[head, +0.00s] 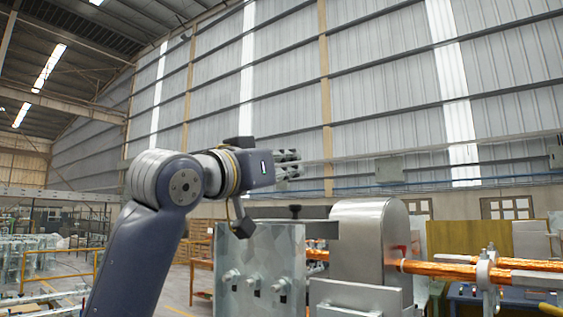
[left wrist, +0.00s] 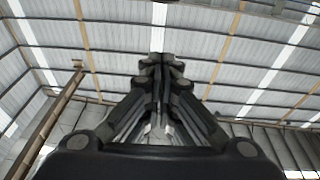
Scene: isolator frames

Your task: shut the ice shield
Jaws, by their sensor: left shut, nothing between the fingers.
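A rounded grey metal hood (head: 368,245) stands at the lower middle right in the head view, with a flat box-like part below it. It may be the ice shield, but I cannot tell this for certain, nor whether it is open. My left gripper (head: 297,164) is above and to the left of the hood, pointing right, in free air. Its fingers are together with nothing between them. In the left wrist view the shut fingers (left wrist: 160,65) show against the wall and roof only. My right gripper is not in view.
A galvanised plate (head: 258,270) with several bolts stands left of the hood, below my left gripper. A black knob (head: 295,210) sits at its top. Copper-coloured bars (head: 450,270) run right from the hood through a clamp (head: 487,270). The air above is mostly free.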

